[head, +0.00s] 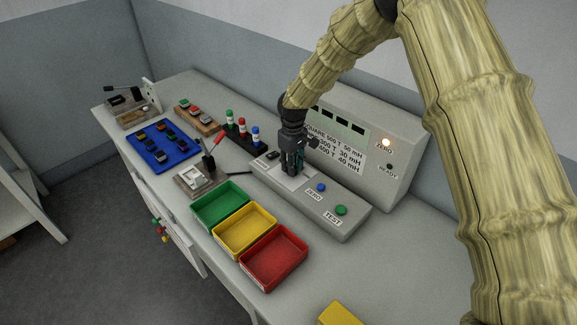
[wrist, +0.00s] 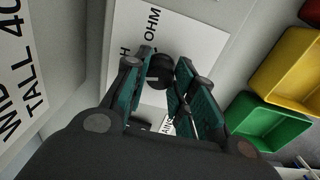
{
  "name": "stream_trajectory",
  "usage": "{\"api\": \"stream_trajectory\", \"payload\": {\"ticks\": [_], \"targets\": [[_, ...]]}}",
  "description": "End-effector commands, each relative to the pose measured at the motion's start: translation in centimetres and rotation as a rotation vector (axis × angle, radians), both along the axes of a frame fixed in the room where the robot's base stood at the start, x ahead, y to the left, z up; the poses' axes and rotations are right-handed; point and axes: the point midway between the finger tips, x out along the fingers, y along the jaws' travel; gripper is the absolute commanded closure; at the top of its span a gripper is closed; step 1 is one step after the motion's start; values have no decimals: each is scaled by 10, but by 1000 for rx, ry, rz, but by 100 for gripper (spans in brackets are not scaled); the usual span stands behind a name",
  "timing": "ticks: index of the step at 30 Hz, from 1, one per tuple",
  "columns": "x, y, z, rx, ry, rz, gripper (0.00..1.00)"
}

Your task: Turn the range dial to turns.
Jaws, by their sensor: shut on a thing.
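The range dial (wrist: 160,72) is a dark round knob on a white label plate (wrist: 196,40) in the wrist view. My gripper (head: 291,168) points down over the grey tester (head: 330,205) in the head view and covers the dial there. In the wrist view its teal finger pads (wrist: 166,62) stand on either side of the dial, shut on it. The plate reads OHM above the dial and a partly covered word ending in H to its left. Another label, partly hidden by a finger, lies below. I cannot tell which mark the dial points to.
Blue (head: 321,187) and green (head: 341,210) buttons sit right of my gripper. An upright display panel (head: 375,150) with a lit ZERO lamp (head: 386,143) stands behind. Green (head: 220,222), yellow (head: 244,250) and red (head: 274,280) bins stand in front.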

Motion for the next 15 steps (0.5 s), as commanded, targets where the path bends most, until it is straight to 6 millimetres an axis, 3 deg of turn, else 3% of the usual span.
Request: {"api": "stream_trajectory", "payload": {"ticks": [15], "targets": [[1, 0, 1, 1, -2, 477, 98]]}}
